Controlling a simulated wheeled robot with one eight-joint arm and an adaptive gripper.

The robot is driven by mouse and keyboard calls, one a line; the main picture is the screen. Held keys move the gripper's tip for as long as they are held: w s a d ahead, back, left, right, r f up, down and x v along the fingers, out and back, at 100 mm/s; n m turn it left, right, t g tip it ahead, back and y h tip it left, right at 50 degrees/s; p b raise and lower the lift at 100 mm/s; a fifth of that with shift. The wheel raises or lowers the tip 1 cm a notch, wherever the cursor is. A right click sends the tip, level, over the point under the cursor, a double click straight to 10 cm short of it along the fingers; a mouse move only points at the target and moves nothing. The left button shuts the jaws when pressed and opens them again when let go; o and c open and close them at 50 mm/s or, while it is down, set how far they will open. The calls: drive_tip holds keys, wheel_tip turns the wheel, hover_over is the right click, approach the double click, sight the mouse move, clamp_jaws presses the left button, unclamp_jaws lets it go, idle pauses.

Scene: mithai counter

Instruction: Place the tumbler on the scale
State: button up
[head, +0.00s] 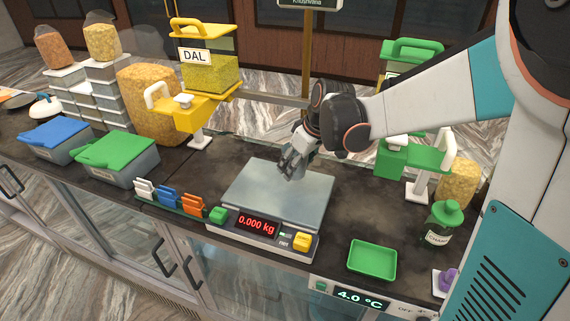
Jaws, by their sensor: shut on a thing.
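The scale (247,191) stands on the dark counter near the middle of the head view. It has a flat grey metal pan, and its red display reads 0.000 kg. My gripper (292,168) reaches in from the right and is over the back right part of the pan. It is shut on the tumbler. The tumbler is small and largely hidden by the grey fingers, so its outline is hard to make out. I cannot tell whether it touches the pan.
A green tray (372,260) lies right of the scale, with a green-capped bottle (440,222) beyond it. Coloured clips (168,197) and green-lidded (117,157) and blue-lidded boxes (57,140) are left. A yellow DAL dispenser (205,75) stands behind, and a green dispenser (410,155) at right.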

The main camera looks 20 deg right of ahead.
sight(304, 164)
drive_tip(key=shift+f, duration=2.65)
drive_tip(key=shift+f, duration=0.15)
drive_tip(key=o, duration=1.2)
drive_tip(key=shift+s+r, duration=0.1)
drive_tip(key=shift+r, duration=0.5)
drive_tip(key=v, duration=1.1)
drive_tip(key=shift+s, duration=0.2)
